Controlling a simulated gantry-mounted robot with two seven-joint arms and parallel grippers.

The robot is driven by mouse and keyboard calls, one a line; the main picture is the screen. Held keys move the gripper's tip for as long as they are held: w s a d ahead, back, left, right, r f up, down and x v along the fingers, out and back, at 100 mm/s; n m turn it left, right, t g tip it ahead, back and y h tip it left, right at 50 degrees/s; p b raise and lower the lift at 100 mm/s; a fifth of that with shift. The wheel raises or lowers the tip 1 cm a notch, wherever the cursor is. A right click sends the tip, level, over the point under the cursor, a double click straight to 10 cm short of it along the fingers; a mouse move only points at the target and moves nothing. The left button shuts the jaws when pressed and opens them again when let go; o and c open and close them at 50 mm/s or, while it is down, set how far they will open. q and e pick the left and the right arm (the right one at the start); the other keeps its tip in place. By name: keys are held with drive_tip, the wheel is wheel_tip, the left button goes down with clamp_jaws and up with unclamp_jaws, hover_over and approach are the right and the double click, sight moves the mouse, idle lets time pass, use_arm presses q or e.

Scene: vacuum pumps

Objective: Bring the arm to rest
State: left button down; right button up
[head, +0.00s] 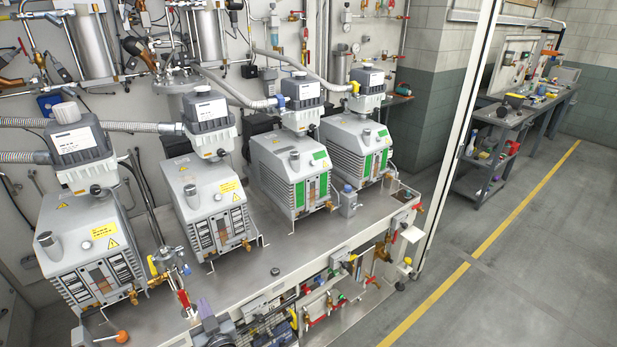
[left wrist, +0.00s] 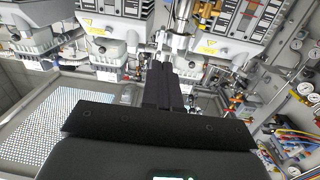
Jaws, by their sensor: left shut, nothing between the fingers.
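My left gripper (head: 212,328) shows at the bottom edge of the head view, in front of the pump bench and partly cut off by the frame. In the left wrist view its dark fingers (left wrist: 162,86) are together, with nothing between them. They point toward the pumps and pipe fittings and appear apart from them. My right gripper is in neither view.
Several vacuum pumps (head: 290,172) stand in a row on the steel bench (head: 255,275). Valves with a red handle (head: 184,299) and an orange knob (head: 122,337) stick out near my left gripper. Open floor (head: 520,260) lies to the right, before a grey workbench (head: 515,117).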

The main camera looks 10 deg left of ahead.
use_arm(q)
drive_tip(key=s+f+m+h, duration=0.3)
drive_tip(key=s+f, duration=0.6)
drive_tip(key=s, duration=0.2)
drive_tip(key=s+d+r+m+g+h, duration=0.2)
drive_tip(key=s+d+m+g+h, duration=0.7)
drive_tip(key=s+d, duration=0.7)
wheel_tip(320, 180, up, 28)
drive_tip(key=s+a+n+p, duration=0.1)
drive_tip(key=s+a+p, duration=0.1)
drive_tip(key=p, duration=2.6)
drive_tip(key=shift+s+a+h+p, duration=0.15)
drive_tip(key=shift+h+p, duration=0.2)
drive_tip(key=shift+h, duration=0.05)
drive_tip(key=shift+f, duration=0.1)
